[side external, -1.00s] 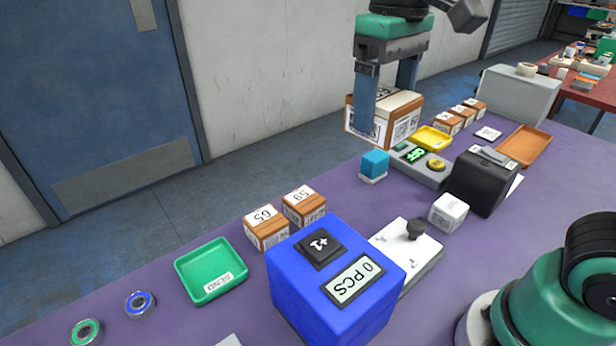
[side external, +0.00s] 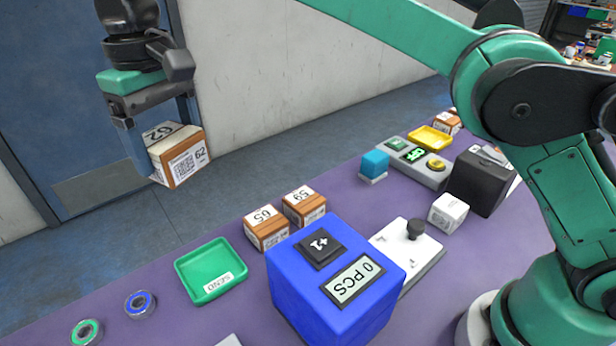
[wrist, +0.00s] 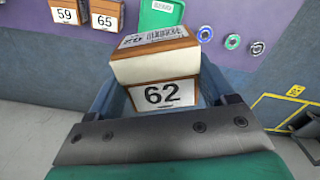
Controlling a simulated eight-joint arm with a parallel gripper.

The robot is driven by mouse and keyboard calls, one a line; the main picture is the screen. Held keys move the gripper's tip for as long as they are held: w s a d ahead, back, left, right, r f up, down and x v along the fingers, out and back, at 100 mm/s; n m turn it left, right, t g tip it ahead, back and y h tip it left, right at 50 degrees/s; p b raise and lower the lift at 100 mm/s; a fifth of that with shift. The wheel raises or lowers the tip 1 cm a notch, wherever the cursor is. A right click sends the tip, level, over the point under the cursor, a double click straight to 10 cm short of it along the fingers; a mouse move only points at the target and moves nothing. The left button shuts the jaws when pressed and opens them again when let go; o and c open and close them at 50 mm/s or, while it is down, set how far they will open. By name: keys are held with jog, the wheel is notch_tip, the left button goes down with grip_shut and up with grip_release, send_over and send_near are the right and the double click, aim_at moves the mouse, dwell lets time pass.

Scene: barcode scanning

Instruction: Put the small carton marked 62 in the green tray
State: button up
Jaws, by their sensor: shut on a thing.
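The small carton marked 62 (side external: 181,158) is brown and white with a printed code label. My gripper (side external: 165,150) is shut on it and holds it in the air, at the upper left of the side external view. In the wrist view the carton (wrist: 158,68) sits between the fingers with its 62 label facing the camera. The green tray (side external: 212,268), labelled SEND, lies empty on the purple table, lower and to the right of the carton. Part of the tray also shows in the wrist view (wrist: 158,18), beyond the carton.
Cartons marked 65 (side external: 266,228) and 59 (side external: 304,206) stand right of the tray. A blue counter box (side external: 330,290) reading 0 PCS is in front. Two rings, blue (side external: 140,303) and green (side external: 86,331), lie left of the tray. A yellow tray (side external: 430,137) is farther back.

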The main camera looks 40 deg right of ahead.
aim_at(212, 272)
notch_tip(212, 272, down, 20)
jog(key=shift+r, duration=0.1)
dwell(0.4)
jog(key=o, duration=1.4)
jog(key=shift+f, duration=0.2)
jog(key=shift+o, duration=0.2)
notch_tip(212, 272, up, 12)
jog(key=d+r+m+t, duration=0.1)
jog(key=d+r, duration=0.2)
jog(key=d, duration=0.4)
jog(key=s+d+f+m+t, duration=0.1)
jog(key=s+d+t, duration=0.2)
jog(key=s+d, duration=0.2)
jog(key=s+d+f+m+t, duration=0.2)
jog(key=s+d, duration=0.3)
jog(key=d, duration=0.6)
jog(key=shift+s+d+m+t, duration=0.2)
jog(key=shift+s+m+t, duration=0.15)
jog(key=shift+t, duration=0.25)
